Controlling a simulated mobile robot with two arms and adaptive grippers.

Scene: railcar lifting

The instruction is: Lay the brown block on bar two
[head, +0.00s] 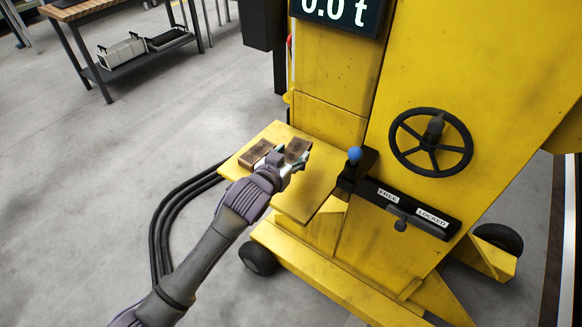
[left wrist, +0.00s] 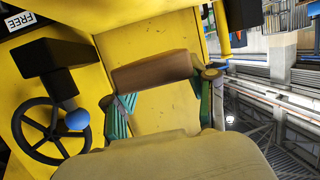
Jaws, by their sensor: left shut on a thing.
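My left gripper (head: 290,165) is over the yellow shelf (head: 307,192) of the machine, shut on a brown block (head: 298,150). In the left wrist view, the held block (left wrist: 150,72) lies between the two fingers of my left gripper (left wrist: 162,103). I cannot tell whether the held block touches the shelf. No bar can be made out in either view. My right gripper is not in view.
The yellow machine has a black handwheel (head: 431,142), a blue-knobbed lever (head: 354,155) close right of the shelf, and a FREE/LOCKED slot plate (head: 409,207). Its display (head: 338,12) reads 0.0 t. Black hoses (head: 160,222) lie on the floor at left. A workbench (head: 110,45) stands at the back left.

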